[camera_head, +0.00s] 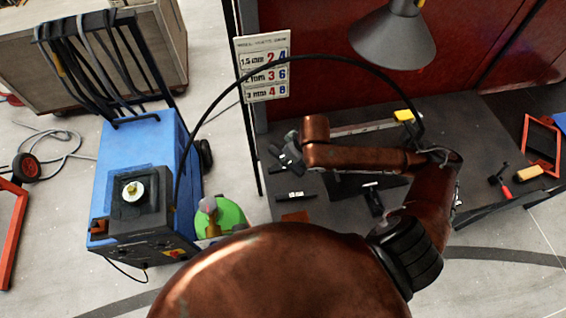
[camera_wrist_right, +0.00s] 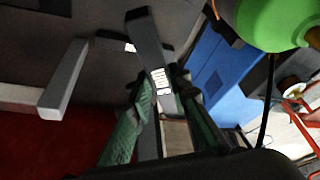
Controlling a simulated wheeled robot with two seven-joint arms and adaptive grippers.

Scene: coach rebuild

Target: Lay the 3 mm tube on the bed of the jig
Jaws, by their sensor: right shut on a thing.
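My right gripper (camera_head: 286,158) is above the left part of the dark workbench. In the right wrist view its green fingers (camera_wrist_right: 168,108) are shut on a dark grey tube (camera_wrist_right: 146,30) with a white marked label. The tube's size cannot be read. A similar dark piece with a white label (camera_head: 295,196) lies on the bench; the wrist view shows a dark labelled bar (camera_wrist_right: 108,45) behind the held tube. Another dark piece with a white mark (camera_head: 372,200) lies farther right. I cannot make out the jig's bed for certain. My left gripper is not in view.
A blue welding machine (camera_head: 165,150) and a green-topped cylinder (camera_head: 230,214) stand left of the bench. A grey lamp (camera_head: 393,38) hangs above it. A sign with millimetre sizes (camera_head: 263,70) stands behind. A red-handled tool (camera_head: 504,186) lies at the right.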

